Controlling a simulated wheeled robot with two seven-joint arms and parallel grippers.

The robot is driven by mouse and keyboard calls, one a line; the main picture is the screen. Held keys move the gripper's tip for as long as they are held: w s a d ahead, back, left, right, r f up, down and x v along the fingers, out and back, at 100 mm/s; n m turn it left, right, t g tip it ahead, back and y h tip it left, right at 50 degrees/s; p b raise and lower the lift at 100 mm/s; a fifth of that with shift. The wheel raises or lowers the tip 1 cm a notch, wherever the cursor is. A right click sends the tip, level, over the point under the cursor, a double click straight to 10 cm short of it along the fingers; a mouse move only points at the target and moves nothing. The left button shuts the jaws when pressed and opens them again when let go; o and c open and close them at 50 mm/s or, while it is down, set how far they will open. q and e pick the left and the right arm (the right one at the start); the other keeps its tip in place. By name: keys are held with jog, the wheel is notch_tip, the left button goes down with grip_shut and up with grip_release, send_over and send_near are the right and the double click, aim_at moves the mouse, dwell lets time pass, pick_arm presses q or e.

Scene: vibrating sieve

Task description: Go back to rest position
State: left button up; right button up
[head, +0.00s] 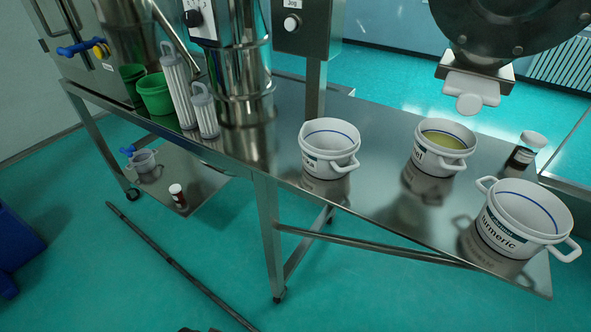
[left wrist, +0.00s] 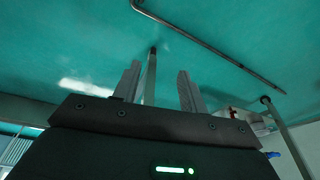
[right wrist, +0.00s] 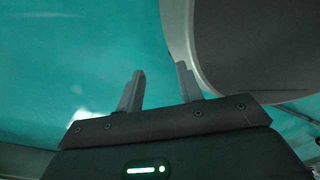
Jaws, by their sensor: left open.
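Neither gripper shows in the head view. In the left wrist view my left gripper (left wrist: 158,72) is open, its two grey fingers apart with nothing held between them. A thin metal leg shows beyond its fingers, apart from them. In the right wrist view my right gripper (right wrist: 160,71) is open and empty, over the teal floor (right wrist: 80,60).
A steel table (head: 376,207) carries three white pots: one at the middle (head: 328,165), one with yellowish contents (head: 429,160), and one labelled turmeric (head: 507,237). A brown bottle (head: 521,158) stands at right. Green containers (head: 156,98) stand at left. A long bar (head: 175,263) shows over the floor.

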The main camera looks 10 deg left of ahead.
pick_arm(q)
jog(key=s+a+f+g+b, duration=0.1)
jog(key=s+f, duration=0.2)
jog(key=f, duration=0.8)
jog(key=s+f+b, duration=0.2)
jog(key=s+f, duration=0.1)
jog(key=f, duration=0.8)
jog(key=s+a+f+b, duration=0.1)
jog(key=s+a+f, duration=0.2)
jog(key=s+f, duration=0.8)
jog(key=shift+s+a+m+g, duration=0.3)
jog(key=shift+s+g, duration=0.1)
jog(key=shift+s, duration=0.6)
jog(key=shift+f, duration=0.1)
